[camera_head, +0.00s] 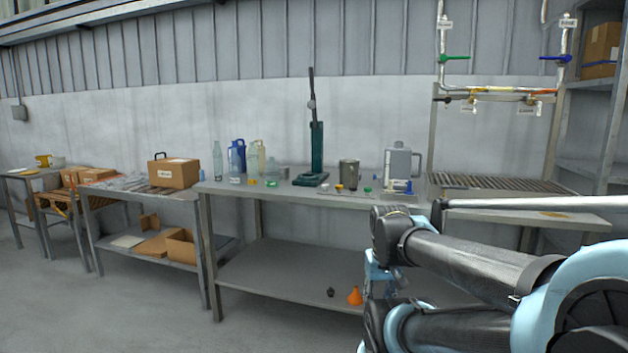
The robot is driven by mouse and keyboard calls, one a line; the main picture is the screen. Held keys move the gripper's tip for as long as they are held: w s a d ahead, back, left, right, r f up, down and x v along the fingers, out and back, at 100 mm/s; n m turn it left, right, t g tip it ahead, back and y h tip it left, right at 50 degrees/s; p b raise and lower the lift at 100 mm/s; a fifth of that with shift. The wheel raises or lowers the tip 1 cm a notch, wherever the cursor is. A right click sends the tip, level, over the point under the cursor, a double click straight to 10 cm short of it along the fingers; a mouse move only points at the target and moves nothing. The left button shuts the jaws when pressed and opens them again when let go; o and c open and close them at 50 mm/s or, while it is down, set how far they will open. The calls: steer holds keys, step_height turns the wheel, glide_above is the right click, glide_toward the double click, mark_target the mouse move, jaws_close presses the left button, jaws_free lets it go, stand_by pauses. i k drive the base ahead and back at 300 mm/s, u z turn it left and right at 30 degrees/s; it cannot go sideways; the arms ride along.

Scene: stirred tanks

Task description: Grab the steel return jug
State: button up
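A steel-coloured cylindrical vessel (349,174) stands upright on the long metal bench, right of the green stand. A larger grey jug (401,163) with a side handle stands upright to its right, behind small bottles. I cannot tell from this view which of the two is the return jug; no label is readable on either. My arm fills the lower right, in front of the bench's right part. My gripper's fingers do not show, and neither vessel is touched by the arm.
The long bench (275,194) also holds bottles and blue and pale jugs (237,158) at left and a tall green stand (317,150). An orange funnel (355,296) sits on its lower shelf. Pipes with valves (455,58) rise at right. Floor at lower left is clear.

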mark_target(348, 167)
steer(key=i, duration=1.05)
steer(key=z, duration=0.6)
